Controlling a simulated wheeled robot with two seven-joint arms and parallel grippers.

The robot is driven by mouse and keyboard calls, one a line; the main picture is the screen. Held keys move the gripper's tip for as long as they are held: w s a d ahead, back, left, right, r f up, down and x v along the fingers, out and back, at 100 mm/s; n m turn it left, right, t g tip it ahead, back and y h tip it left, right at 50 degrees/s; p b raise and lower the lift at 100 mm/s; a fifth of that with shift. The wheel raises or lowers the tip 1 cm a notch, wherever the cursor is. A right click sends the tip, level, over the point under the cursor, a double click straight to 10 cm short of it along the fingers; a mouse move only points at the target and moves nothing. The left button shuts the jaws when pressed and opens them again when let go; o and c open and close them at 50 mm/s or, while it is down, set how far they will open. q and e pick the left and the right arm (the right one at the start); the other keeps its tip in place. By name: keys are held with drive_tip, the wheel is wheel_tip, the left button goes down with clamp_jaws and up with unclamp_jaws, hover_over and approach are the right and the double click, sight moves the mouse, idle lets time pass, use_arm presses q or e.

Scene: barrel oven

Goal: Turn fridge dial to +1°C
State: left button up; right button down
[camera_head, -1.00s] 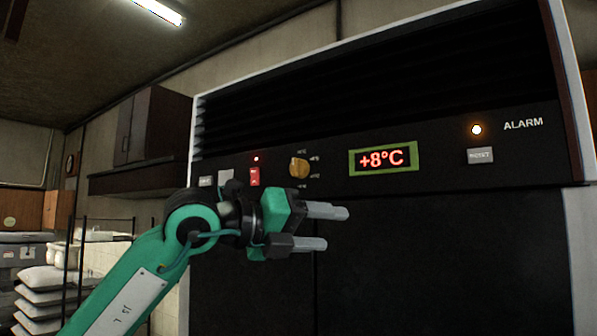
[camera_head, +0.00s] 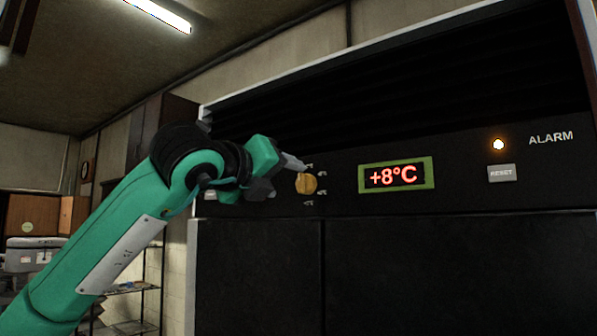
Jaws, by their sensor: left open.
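The fridge dial (camera_head: 307,183) is a round yellow-brown knob on the fridge's black control panel, with small white marks around it. The display (camera_head: 394,175) to its right reads +8°C in red inside a green frame. My left gripper (camera_head: 287,177) is open at the dial's left side, its light grey upper finger reaching to the dial's upper left edge. I cannot tell whether it touches the dial. My right gripper is not in view.
A lit orange alarm lamp (camera_head: 498,144) and a grey RESET button (camera_head: 501,173) sit on the panel at right. Dark louvres (camera_head: 420,100) run above the panel and flat dark doors (camera_head: 450,270) lie below. A wire shelf (camera_head: 135,290) stands at lower left.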

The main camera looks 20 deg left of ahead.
sight(300, 183)
use_arm(q)
drive_tip(key=p+x, duration=0.2)
drive_tip(key=x, duration=0.3)
drive_tip(key=shift+w+r, duration=0.15)
drive_tip(key=shift+w, duration=0.2)
drive_tip(key=shift+w+d+p, duration=0.15)
drive_tip(key=shift+w+p, duration=0.15)
drive_tip(key=shift+w, duration=0.15)
drive_tip(key=c, duration=1)
